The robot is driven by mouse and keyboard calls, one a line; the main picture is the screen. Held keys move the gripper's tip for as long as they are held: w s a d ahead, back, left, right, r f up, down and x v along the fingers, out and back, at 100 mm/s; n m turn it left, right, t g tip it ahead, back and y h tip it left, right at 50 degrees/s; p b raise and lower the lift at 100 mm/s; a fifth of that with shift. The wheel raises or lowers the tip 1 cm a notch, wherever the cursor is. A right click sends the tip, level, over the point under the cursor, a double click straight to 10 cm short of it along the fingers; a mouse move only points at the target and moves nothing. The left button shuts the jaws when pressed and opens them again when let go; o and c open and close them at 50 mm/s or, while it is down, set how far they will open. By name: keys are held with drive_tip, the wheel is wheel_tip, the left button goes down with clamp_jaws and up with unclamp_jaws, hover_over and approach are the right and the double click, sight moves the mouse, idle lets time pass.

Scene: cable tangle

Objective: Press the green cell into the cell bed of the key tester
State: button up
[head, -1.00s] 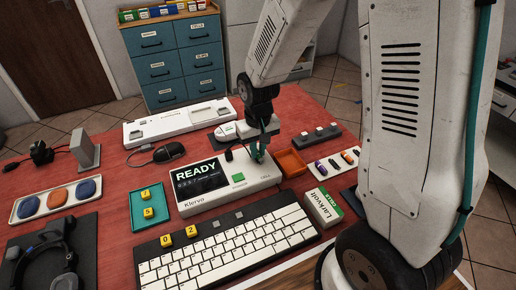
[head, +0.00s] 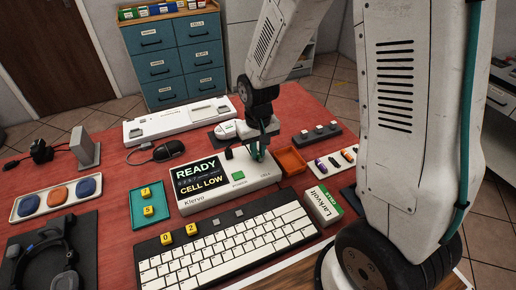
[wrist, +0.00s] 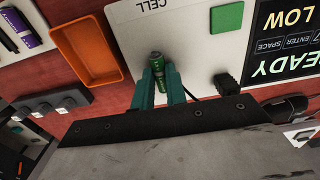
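The key tester (head: 225,192) is a white box on the red table; its screen (head: 200,178) reads READY and CELL LOW. My gripper (head: 258,154) is low over the tester's back right part, near the CELL label. In the wrist view the green cell (wrist: 157,66) lies between the two teal fingertips of my gripper (wrist: 160,82), which appear closed on its sides. The cell is at the tester's top face, just beside the CELL lettering. The cell bed is hidden under the cell and fingers, so I cannot tell how deep the cell sits.
An orange tray (head: 292,161), empty, stands right of the tester; it also shows in the wrist view (wrist: 85,50). Behind it is a dark strip with grey blocks (head: 318,134). A white tray of coloured cells (head: 333,163), a Larkvolt box (head: 323,206) and a keyboard (head: 228,245) are close by.

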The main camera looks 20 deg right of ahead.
drive_tip(key=shift+o, duration=0.7)
drive_tip(key=shift+r, duration=0.15)
drive_tip(key=shift+r, duration=1.6)
drive_tip(key=o, duration=0.6)
drive_tip(key=shift+c, duration=0.2)
drive_tip(key=shift+r, duration=2.5)
